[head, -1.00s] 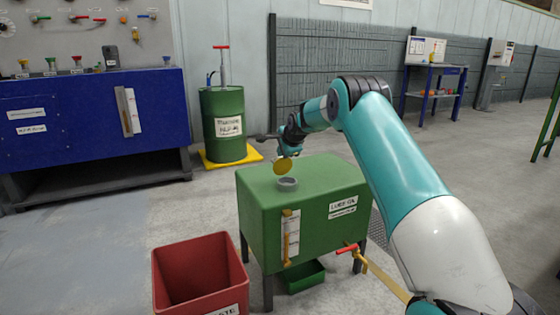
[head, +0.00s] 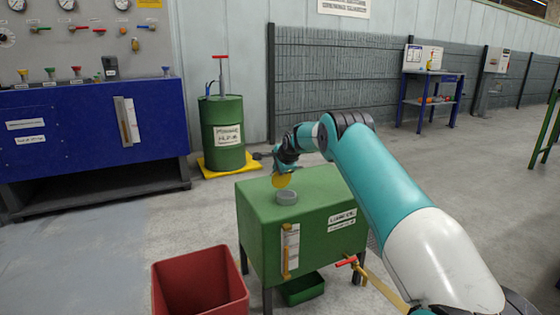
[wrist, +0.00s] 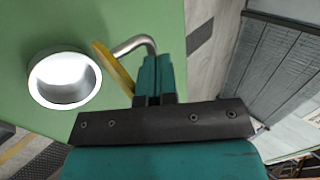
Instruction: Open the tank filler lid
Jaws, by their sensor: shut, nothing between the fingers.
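The green tank (head: 335,235) has a short grey filler neck (head: 287,198) on its top. In the wrist view the neck (wrist: 65,78) is uncovered and its bright inside shows. The yellow lid (head: 281,181) stands tilted up at the neck's edge. In the wrist view the lid (wrist: 113,68) is seen nearly edge-on, with a bent metal bar (wrist: 134,44) behind it. My gripper (wrist: 152,76) is shut and empty, just beside the lid and bar on the side away from the opening. I cannot tell whether it touches them. In the head view my gripper (head: 281,170) is partly hidden.
A red bin (head: 200,285) stands in front of the tank at left. A tap with a red handle (head: 345,262) sticks out at the tank's front, above a green tray (head: 302,290). A green drum (head: 223,133) stands behind.

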